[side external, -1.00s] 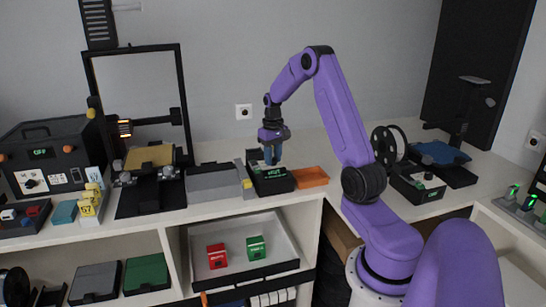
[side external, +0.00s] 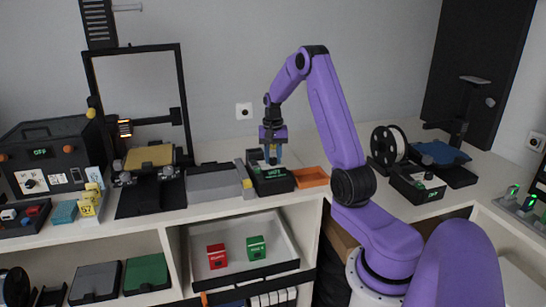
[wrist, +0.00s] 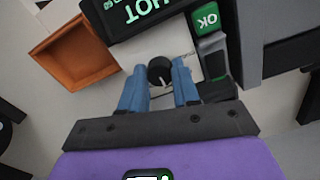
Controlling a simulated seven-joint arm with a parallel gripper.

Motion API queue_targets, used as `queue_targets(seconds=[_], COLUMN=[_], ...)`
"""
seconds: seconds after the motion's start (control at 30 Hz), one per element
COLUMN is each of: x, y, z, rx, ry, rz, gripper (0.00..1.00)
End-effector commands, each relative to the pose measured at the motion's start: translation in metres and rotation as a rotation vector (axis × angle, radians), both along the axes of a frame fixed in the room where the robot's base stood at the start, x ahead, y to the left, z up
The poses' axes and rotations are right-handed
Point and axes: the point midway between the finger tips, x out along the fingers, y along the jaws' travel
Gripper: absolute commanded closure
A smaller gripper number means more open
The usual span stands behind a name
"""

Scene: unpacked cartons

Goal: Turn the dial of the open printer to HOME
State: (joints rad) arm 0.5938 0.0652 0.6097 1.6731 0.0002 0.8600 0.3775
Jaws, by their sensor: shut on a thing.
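The black control box (side external: 270,180) stands on the bench, right of the open-frame printer (side external: 150,157). In the wrist view, its white panel (wrist: 140,48) carries a black round dial (wrist: 160,70) with a pointer line. Its green-lettered display (wrist: 150,12) appears upside down and seems to read HOT. A green OK button (wrist: 207,20) is beside the panel. My gripper (wrist: 160,80) has its blue fingers on either side of the dial, shut on it. The dial's markings are too hidden to read. In the side view, my gripper (side external: 272,160) points down over the box.
An orange tray (side external: 312,177) sits right beside the box, and a grey block (side external: 215,182) stands on its left. A second control box (side external: 418,184) and a printer with a blue bed (side external: 440,152) are further right. A shelf below holds red and green boxes.

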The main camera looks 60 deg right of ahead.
Motion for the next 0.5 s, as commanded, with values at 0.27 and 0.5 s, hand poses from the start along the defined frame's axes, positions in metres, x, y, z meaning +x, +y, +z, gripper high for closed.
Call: queue_targets(seconds=[0.27,0.5], x=[0.0012,0.0012], y=[-0.0009,-0.0011], z=[0.0019,0.002], rx=[-0.004,-0.004], ry=[-0.005,-0.005], rz=[-0.012,-0.011], gripper=[1.0,0.53])
